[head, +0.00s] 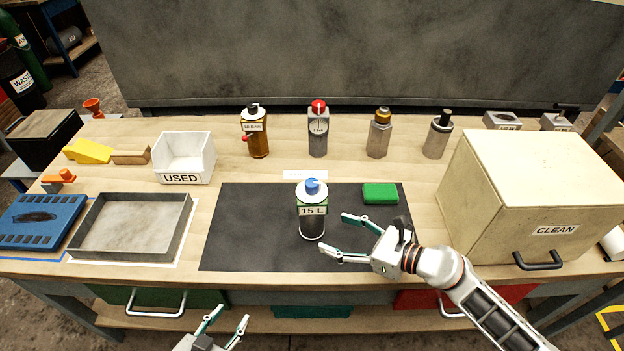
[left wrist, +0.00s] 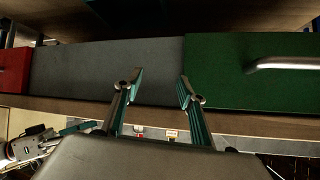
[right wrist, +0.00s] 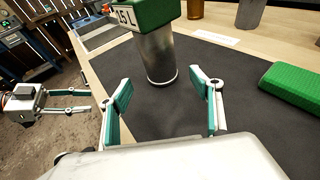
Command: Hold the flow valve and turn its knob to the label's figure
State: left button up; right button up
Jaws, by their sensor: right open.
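The flow valve (head: 312,222) stands upright on the black mat (head: 248,225). It has a silver body, a green band, a white "15 L" label (head: 312,211) and a blue knob (head: 313,186) on top. The right wrist view shows its lower body (right wrist: 158,58) ahead of the fingers; the knob is out of that frame. My right gripper (head: 332,234) is open, its fingers pointing at the valve from the right, with nothing between them. My left gripper (head: 225,322) is open and empty, low in front of the bench; its wrist view (left wrist: 160,85) shows drawer fronts beyond the fingers.
A green block (head: 380,194) lies on the mat right of the valve. Several other valves and bottles, including a red-topped one (head: 318,130), stand behind. A CLEAN box (head: 530,190) is at right, a USED bin (head: 183,158) and grey tray (head: 132,228) at left.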

aim_at(322, 228)
jog(key=shift+b+x, duration=0.5)
jog(key=shift+x, duration=3.3)
jog(key=c, duration=1.1)
